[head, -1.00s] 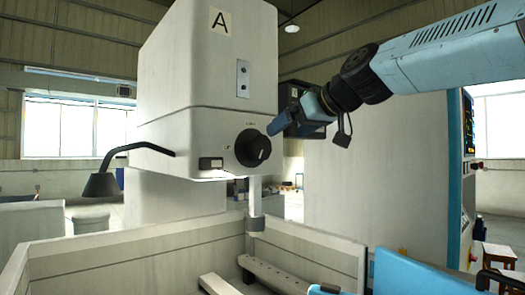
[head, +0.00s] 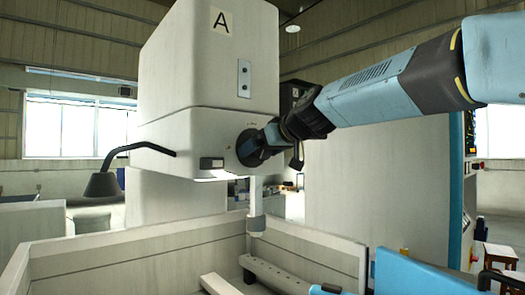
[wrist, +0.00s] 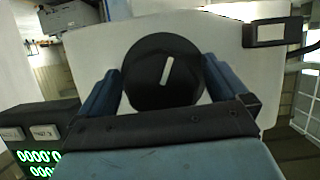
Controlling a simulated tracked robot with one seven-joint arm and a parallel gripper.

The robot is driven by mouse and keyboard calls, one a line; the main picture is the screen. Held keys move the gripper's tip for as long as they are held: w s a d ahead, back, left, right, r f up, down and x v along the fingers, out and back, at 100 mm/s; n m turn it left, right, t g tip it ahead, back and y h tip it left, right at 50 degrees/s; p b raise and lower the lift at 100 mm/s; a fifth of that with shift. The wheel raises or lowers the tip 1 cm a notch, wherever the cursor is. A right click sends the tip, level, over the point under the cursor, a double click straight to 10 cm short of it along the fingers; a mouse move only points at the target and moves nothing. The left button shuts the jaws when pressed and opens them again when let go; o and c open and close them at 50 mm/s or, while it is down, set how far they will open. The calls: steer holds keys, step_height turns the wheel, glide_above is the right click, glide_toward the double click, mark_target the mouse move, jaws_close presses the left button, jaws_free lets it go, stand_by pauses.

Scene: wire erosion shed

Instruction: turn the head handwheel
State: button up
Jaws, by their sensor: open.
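The head handwheel (wrist: 163,72) is a round black knob with a white pointer mark, on the lower front of the grey machine head (head: 208,60) marked A. In the wrist view my gripper (wrist: 160,88) is open, with one blue finger on each side of the handwheel. The pointer tilts slightly right of upright there. I cannot tell whether the fingers touch the knob. In the head view my gripper (head: 262,145) is at the handwheel.
A black lamp (head: 103,184) on a bent arm hangs left of the head. A light-walled tank (head: 120,258) stands below. A display box with green digits (wrist: 38,140) is close at the lower left of the wrist view. A tall cabinet (head: 370,180) stands behind my arm.

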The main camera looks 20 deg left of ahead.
steer(key=shift+c, duration=0.5)
steer(key=c, duration=0.8)
steer(key=shift+c, duration=0.2)
steer(key=shift+w+d+m+g+y, duration=0.1)
steer(key=shift+m+g+y, duration=0.3)
steer(key=shift+m, duration=0.5)
steer(key=shift+m+g+y, duration=0.4)
steer(key=shift+m+g, duration=0.4)
steer(key=shift+m, duration=0.4)
steer(key=m+g+y, duration=0.1)
steer(key=m, duration=0.1)
steer(key=m+y, duration=0.1)
steer(key=m, duration=0.1)
steer(key=shift+s+m+g, duration=0.2)
steer(key=shift+m+g, duration=0.2)
steer(key=o, duration=0.9)
